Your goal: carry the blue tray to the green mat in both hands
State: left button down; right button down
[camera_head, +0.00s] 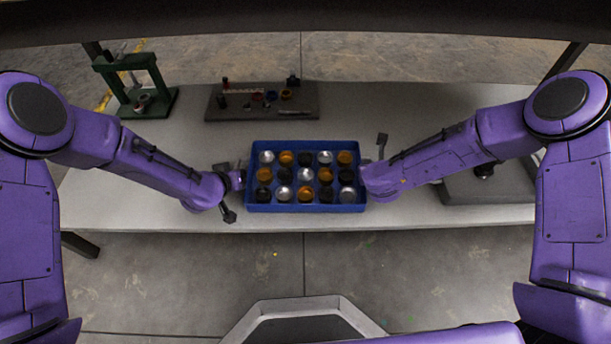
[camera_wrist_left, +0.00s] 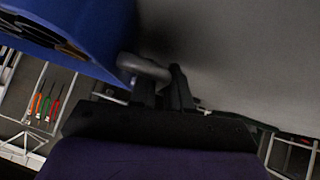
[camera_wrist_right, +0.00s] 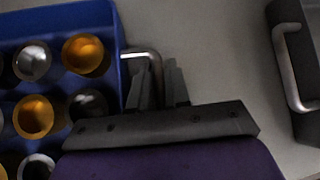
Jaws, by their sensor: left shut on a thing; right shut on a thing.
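The blue tray (camera_head: 305,208) is in the middle of the grey table in the head view, holding rows of silver, orange and black round cups. My left gripper (camera_head: 238,180) is at the tray's left side, shut on a grey handle (camera_wrist_left: 145,68). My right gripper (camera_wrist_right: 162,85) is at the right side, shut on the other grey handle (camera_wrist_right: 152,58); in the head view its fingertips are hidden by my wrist. I cannot tell whether the tray touches the table. No green mat is visible.
A green press (camera_head: 133,82) stands at the table's back left. A dark board (camera_head: 262,101) with small parts lies behind the tray. A grey block (camera_head: 492,188) is at the right; a dark item with a handle (camera_wrist_right: 290,65) shows in the right wrist view.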

pick_arm(q)
jog(key=shift+a, duration=0.1)
dwell(0.5)
